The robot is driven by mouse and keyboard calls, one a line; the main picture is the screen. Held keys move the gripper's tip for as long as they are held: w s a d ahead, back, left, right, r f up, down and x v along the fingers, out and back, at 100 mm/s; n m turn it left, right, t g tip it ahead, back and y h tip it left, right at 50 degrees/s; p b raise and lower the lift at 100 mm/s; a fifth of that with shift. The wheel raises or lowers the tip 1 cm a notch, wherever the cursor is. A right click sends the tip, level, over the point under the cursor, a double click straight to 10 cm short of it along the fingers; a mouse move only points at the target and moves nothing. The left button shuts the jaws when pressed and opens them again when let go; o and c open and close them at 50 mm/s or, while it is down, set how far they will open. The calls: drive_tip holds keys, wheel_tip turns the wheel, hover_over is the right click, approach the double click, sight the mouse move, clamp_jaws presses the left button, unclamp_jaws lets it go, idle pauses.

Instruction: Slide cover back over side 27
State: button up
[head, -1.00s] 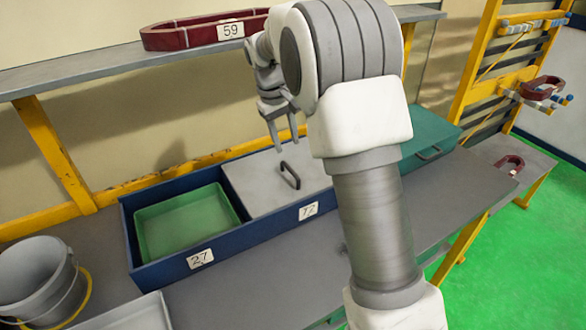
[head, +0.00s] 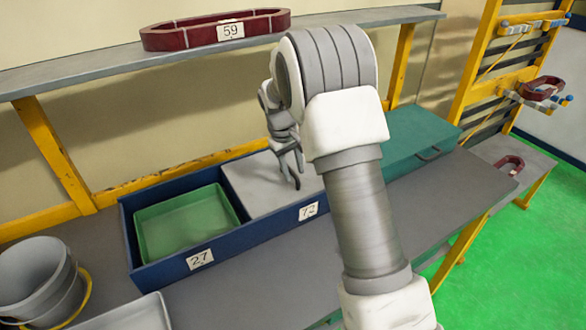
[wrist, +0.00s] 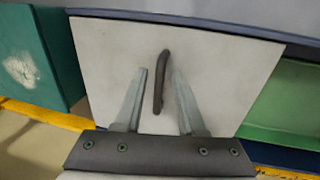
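The grey cover (head: 252,190) lies over the right side of the blue two-part box (head: 250,236), behind a label that seems to read 72. The side labelled 27 (head: 200,259) is uncovered and shows a green tray (head: 188,222). My gripper (head: 292,182) is low over the cover, pointing down. In the wrist view its fingers (wrist: 161,72) are open on either side of the cover's dark bar handle (wrist: 161,85). A gap shows on each side of the handle. In the head view the gripper hides most of the handle.
A teal lidded box (head: 420,145) adjoins on the right. A grey bucket (head: 40,280) stands at the left.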

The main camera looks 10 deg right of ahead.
clamp_jaws()
idle(1.2)
